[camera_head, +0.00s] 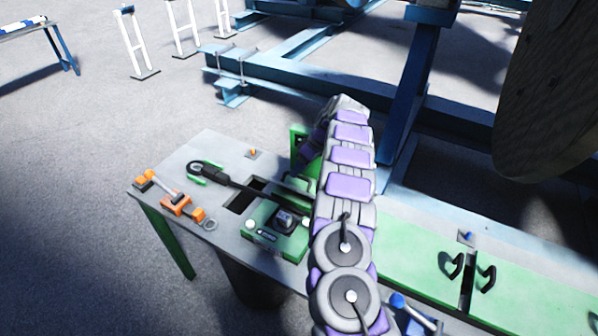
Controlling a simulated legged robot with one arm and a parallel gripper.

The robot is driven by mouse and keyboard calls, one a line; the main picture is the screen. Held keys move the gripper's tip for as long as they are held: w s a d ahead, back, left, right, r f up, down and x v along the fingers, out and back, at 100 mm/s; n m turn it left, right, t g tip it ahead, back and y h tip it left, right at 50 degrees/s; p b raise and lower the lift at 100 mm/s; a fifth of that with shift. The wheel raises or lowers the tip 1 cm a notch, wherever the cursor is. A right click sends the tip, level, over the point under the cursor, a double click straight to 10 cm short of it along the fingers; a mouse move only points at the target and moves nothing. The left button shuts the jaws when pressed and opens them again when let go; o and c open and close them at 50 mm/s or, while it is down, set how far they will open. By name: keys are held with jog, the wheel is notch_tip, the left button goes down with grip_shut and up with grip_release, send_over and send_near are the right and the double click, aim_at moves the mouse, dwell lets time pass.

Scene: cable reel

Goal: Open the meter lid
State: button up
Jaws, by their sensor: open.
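A green unit (263,238) with a dark block on top sits on the grey bench (215,150), left of my arm; I take it to be the meter, but its lid is not clearly distinguishable. A green upright part (297,143) stands behind it, partly covered by my arm. My arm runs up the middle of the picture and bends down to the left at its far end, beside the green upright part. My gripper itself is hidden behind the arm, so its fingers and any contact are not visible.
A black-handled tool (225,178) lies across the bench near a rectangular opening. An orange clamp (175,205) lies at the left edge. Green panels (420,245) with black handles (485,279) extend right. Blue steel framing (300,80) and a large reel (550,90) stand behind.

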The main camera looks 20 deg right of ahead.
jog(key=shift+s+d+r, duration=0.1)
jog(key=shift+s+r, duration=0.35)
jog(key=shift+s, duration=0.2)
jog(key=shift+s+a+r+p, duration=0.15)
jog(key=shift+s+a, duration=0.1)
jog(key=shift+s, duration=0.55)
jog(key=shift+s+a+r+p, duration=0.1)
jog(key=shift+s+a+p, duration=0.1)
jog(key=shift+s, duration=0.6)
jog(key=s+a+p, duration=0.1)
jog(key=s+a, duration=0.1)
jog(key=s, duration=0.9)
jog(key=shift+a+r, duration=0.35)
jog(key=shift+r, duration=0.1)
jog(key=shift+c, duration=0.3)
